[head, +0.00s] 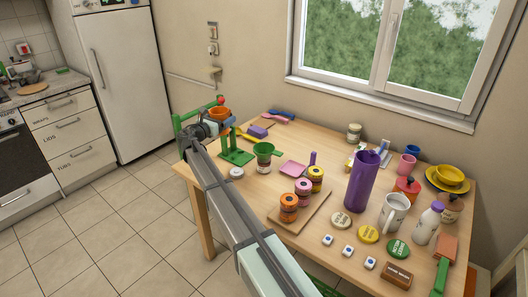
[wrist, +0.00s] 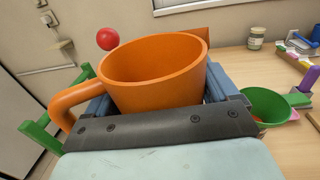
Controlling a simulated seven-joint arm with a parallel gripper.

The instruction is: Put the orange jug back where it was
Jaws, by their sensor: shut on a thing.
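The orange jug (head: 219,113) is in my gripper (head: 213,128) at the far left of the table, beside a green stand (head: 236,156). In the wrist view the jug (wrist: 155,85) is tipped slightly towards the camera, its open rim up and its handle to the left. The blue-grey fingers of my gripper (wrist: 158,103) are on both sides of its body. The inside that shows looks empty. The jug's underside is hidden by my gripper. I cannot tell whether it touches the stand.
A red ball (wrist: 107,39) is close behind the jug. A green funnel-like cup (head: 263,149) stands to the right. Bare wood shows in the middle back.

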